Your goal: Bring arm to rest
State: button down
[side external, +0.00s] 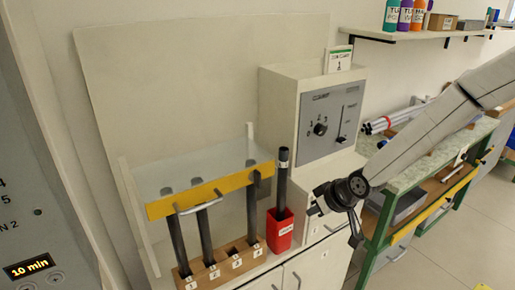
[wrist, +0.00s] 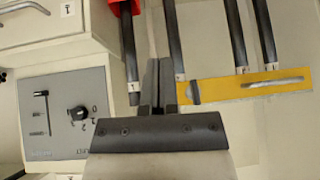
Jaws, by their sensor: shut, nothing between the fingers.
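One dark rod (side external: 283,176) stands upright in the red holder. Three more dark rods (side external: 178,246), (side external: 204,236), (side external: 252,205) stand in a numbered wooden block (side external: 222,262) behind a yellow bar (side external: 212,190). The wrist view shows the rods (wrist: 174,42) and the yellow bar (wrist: 262,87) upside down.
A control box (side external: 328,122) with a knob and a slider stands behind my gripper. A green-framed bench (side external: 415,183) with grey tubes is at the right, under my arm. A shelf (side external: 400,33) with bottles is above. White cabinets are below.

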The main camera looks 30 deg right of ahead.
jog(key=s+d+g+h, duration=0.1)
jog(key=s+d+g, duration=0.3)
jog(key=s, duration=0.8)
jog(key=shift+s+d+m+g, duration=0.3)
jog(key=shift+d+g, duration=0.1)
jog(key=shift+d, duration=0.55)
jog(key=shift+w+r, duration=0.1)
